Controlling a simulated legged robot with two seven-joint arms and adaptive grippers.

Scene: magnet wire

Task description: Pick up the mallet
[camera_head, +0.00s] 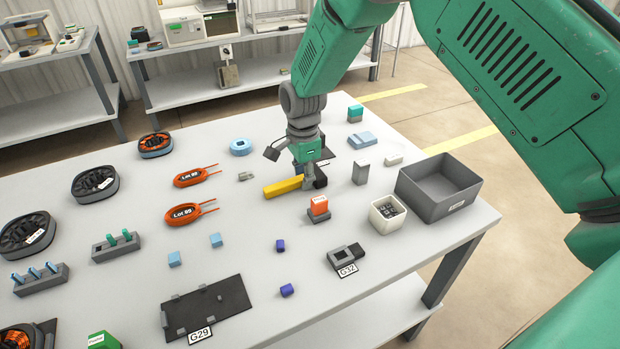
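The mallet lies on the white table near its middle, with a yellow handle (282,187) pointing left and a black head (320,178) at its right end. My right gripper (307,178) reaches down from above onto the mallet, where handle and head meet. A grey finger stands in front of the mallet there and hides part of it. The far finger is hidden, so I cannot tell whether the gripper is closed on it. The mallet appears to rest on the table. My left gripper is not in view.
An orange-topped block (319,205) stands just in front of the mallet. A grey block (361,173), a white cup (376,217) and a dark grey bin (415,207) stand to the right. Orange wire coils (190,212) lie left. A black plate (240,292) lies at the front.

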